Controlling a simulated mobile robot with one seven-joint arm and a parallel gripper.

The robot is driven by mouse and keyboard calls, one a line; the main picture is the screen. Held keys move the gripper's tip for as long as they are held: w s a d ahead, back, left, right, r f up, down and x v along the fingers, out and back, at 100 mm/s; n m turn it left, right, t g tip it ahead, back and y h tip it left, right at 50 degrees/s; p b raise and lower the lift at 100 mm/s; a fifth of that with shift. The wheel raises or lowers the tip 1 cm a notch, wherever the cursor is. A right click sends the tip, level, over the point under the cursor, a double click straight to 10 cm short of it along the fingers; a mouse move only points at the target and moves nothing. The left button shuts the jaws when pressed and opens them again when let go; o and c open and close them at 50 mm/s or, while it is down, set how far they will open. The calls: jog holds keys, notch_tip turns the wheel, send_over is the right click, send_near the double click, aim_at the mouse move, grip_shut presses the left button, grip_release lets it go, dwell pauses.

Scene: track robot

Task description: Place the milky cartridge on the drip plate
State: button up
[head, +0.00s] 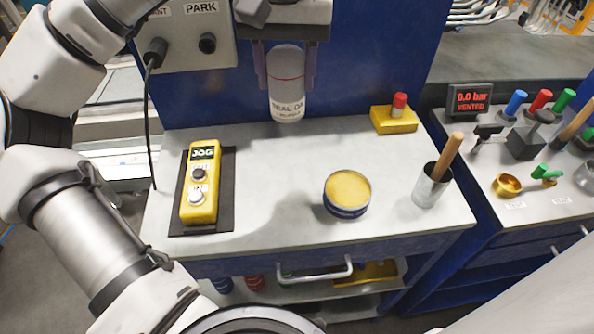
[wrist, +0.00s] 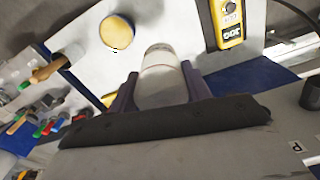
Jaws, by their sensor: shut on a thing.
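The milky cartridge (head: 287,98) is a whitish cylinder with a thin red line and dark lettering near its lower end. My gripper (head: 285,72) is shut on it, with one dark finger on each side. The cartridge hangs roughly upright in front of the blue panel, apparently above the back of the grey bench top. In the wrist view the cartridge (wrist: 163,82) sits between the two purple-grey fingers of my gripper (wrist: 160,76). I cannot pick out the drip plate with certainty in either view.
On the bench (head: 270,180) stand a yellow JOG pendant (head: 201,180) on a dark mat, an open tin (head: 347,193), a metal cup (head: 432,187) with a wooden handle, and a yellow block (head: 394,121) with a red knob. Bench between pendant and tin is clear.

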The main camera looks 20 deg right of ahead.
notch_tip(320, 180, down, 19)
jog(key=shift+r+p, duration=0.2)
jog(key=shift+p, duration=1.05)
jog(key=shift+f+b, duration=0.15)
jog(key=shift+b, duration=0.15)
jog(key=o, duration=1.1)
jog(key=shift+c, duration=0.2)
